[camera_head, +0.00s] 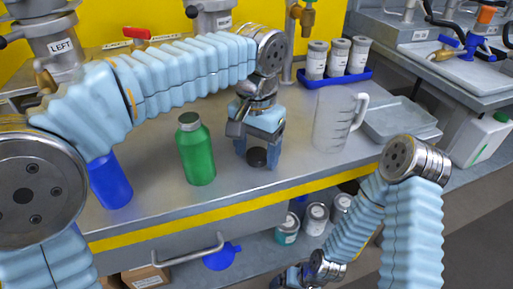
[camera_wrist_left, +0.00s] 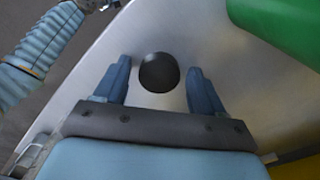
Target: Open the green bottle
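The green bottle (camera_head: 197,150) stands upright on the metal bench. Its top shows a pale grey neck with a darker centre; no black cap sits on it. It also shows in the left wrist view (camera_wrist_left: 285,25), at the top right. A round black cap (camera_head: 257,157) is at the bench top, right of the bottle. My left gripper (camera_head: 259,150) points down over the cap, fingers apart on either side. In the left wrist view the cap (camera_wrist_left: 159,72) shows a gap to each finger. My right gripper (camera_head: 292,277) hangs low before the bench, partly cut off.
A blue container (camera_head: 110,182) stands left of the bottle, partly behind my left arm. A clear jug (camera_head: 337,120) stands to the right, with a tray (camera_head: 400,120) beyond it. Several grey jars stand in a blue rack (camera_head: 335,80) at the back. The bench has a yellow front edge (camera_head: 200,212).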

